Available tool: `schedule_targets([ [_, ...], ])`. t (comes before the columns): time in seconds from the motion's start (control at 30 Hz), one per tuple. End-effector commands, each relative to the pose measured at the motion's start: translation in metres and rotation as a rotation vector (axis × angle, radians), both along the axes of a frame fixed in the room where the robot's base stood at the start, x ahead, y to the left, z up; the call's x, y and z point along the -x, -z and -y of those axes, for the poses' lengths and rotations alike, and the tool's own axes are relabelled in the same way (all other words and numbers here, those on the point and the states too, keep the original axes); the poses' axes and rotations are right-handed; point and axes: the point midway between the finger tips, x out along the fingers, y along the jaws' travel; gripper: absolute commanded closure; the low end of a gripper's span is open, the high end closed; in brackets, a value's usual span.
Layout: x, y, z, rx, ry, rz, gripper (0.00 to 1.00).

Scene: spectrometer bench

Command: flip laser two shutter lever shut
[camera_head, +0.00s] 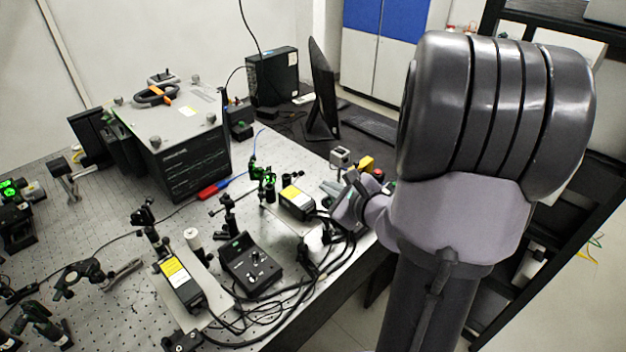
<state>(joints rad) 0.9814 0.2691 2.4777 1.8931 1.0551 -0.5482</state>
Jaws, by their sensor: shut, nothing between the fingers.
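Two dark laser boxes with yellow labels stand on the optical bench (75,225). One laser box (186,292) is at the front; the other laser box (298,203) is farther back, near the right edge. I cannot tell which is laser two. No shutter lever can be made out clearly at this size. My gripper (338,194) is shut and empty. It appears just right of the rear laser box, partly hidden by my wrist. Whether it touches anything there cannot be told.
A black control box (250,265) with knobs sits between the lasers, with loose black cables (285,300) in front. A large instrument (185,150) stands behind. A monitor (321,90) and a small grey box (340,156) are beyond my gripper. Optical posts crowd the bench.

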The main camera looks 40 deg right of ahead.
Motion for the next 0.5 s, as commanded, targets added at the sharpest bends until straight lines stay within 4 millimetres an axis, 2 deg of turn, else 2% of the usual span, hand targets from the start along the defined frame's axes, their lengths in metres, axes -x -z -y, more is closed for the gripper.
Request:
schedule_targets([
  [0.3,-0.054,0.027,0.009,-0.001,-0.004,-0.001,1.00],
  [0.5,-0.079,0.037,0.015,0.000,-0.002,0.000,1.00],
])
